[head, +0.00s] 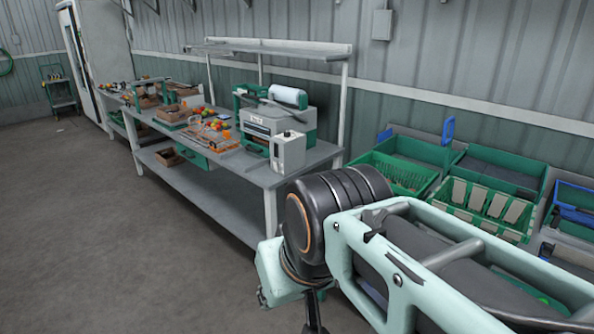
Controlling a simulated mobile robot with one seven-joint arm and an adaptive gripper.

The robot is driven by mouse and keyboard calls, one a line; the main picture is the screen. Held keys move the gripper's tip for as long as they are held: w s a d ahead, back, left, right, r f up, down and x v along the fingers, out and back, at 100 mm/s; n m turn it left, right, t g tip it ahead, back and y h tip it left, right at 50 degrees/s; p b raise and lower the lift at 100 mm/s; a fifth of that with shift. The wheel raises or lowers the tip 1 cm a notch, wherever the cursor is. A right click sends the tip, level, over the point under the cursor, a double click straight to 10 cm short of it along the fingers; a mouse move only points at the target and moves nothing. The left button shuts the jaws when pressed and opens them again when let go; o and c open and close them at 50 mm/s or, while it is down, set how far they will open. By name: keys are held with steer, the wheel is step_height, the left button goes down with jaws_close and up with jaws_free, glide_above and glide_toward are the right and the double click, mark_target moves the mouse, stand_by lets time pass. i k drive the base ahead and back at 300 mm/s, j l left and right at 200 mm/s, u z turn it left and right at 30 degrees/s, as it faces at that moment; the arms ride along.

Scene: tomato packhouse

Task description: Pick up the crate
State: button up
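Several green plastic crates stand at the right along the wall; which one the task means I cannot tell. One green crate (372,185) with a slatted bottom is at the left of this group. Another green crate (462,214) to its right has pale upright pieces along its front. My arm crosses the lower right, in front of the crates, and hides part of them. A slim dark part at the bottom edge, below the wrist, may belong to my gripper (314,318); its fingers cannot be made out. No crate is seen held.
A long grey workbench (262,176) runs along the wall, with a boxy machine (262,122), small brown boxes (172,113) and tomatoes on it. Another brown box (168,157) is on its lower shelf. The floor (80,220) at left is clear.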

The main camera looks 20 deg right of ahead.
mark_target(439, 199)
steer(key=i+j, duration=0.25)
steer(key=i, duration=0.2)
steer(key=i+j+u, duration=0.15)
steer(key=i, duration=0.25)
steer(key=i+z, duration=0.5)
steer(key=i+j+z, duration=0.1)
steer(key=i+z, duration=0.15)
steer(key=z, duration=0.2)
steer(key=i+l+z, duration=0.1)
steer(key=z, duration=0.25)
steer(key=i+z, duration=0.35)
steer(key=i+j+z, duration=0.1)
steer(key=z, duration=0.25)
steer(key=i+z, duration=0.4)
steer(key=i+j+z, duration=0.2)
steer(key=z, duration=0.2)
steer(key=i+j+z, duration=0.25)
steer(key=i+z, duration=0.15)
steer(key=i+l+u, duration=0.1)
